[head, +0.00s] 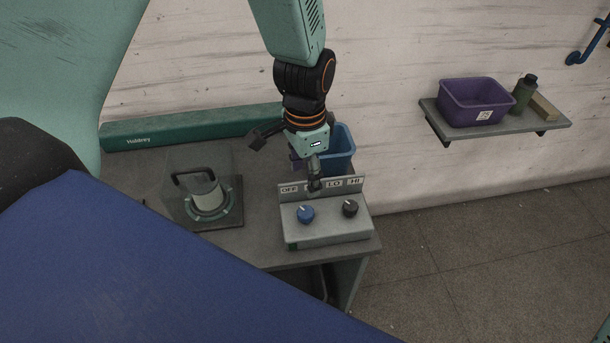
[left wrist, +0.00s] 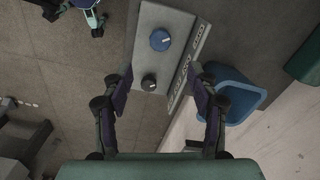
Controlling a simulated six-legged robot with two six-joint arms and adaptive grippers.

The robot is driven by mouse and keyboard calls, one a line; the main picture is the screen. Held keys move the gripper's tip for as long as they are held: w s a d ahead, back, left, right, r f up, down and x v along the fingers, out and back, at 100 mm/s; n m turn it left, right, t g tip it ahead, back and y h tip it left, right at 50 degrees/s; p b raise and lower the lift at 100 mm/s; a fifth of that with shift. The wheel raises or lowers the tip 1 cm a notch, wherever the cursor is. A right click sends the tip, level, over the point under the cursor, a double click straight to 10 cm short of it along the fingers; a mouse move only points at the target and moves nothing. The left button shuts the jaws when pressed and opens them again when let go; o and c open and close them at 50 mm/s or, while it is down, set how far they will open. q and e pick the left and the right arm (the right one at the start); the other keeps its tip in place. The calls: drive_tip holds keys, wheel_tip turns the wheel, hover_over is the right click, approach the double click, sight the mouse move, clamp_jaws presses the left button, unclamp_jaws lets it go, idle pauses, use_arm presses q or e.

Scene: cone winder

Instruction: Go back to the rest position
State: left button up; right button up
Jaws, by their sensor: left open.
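My left gripper (head: 290,160) hangs open and empty above the back edge of the grey control box (head: 325,232), its fingers spread. In the left wrist view its two fingers (left wrist: 160,88) stand wide apart with nothing between them, and the control box (left wrist: 160,22) lies beyond. The box carries a blue knob (head: 305,214) and a black knob (head: 350,208), with an OFF, LO and HI label strip behind them, partly hidden by a finger. The fingers look apart from both knobs. My right gripper is in neither view.
A clear guard with a black handle (head: 193,172) covers a pale cone on the bench (head: 262,255). A blue bin (head: 341,150) stands behind the control box. A wall shelf (head: 545,127) holds a purple bin (head: 470,103), a green bottle (head: 524,93) and a tan block (head: 544,107).

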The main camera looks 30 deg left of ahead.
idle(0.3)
use_arm(q)
drive_tip(key=s+a+f+n, duration=0.1)
drive_tip(key=s+f+n, duration=0.3)
drive_tip(key=s+f, duration=0.6)
drive_tip(key=s+f+n, duration=0.4)
drive_tip(key=s+f, duration=0.3)
drive_tip(key=s, duration=0.8)
wheel_tip(320, 180, down, 16)
drive_tip(key=b, duration=1.6)
drive_tip(key=shift+a, duration=0.2)
drive_tip(key=shift+r, duration=0.1)
drive_tip(key=shift+c, duration=0.3)
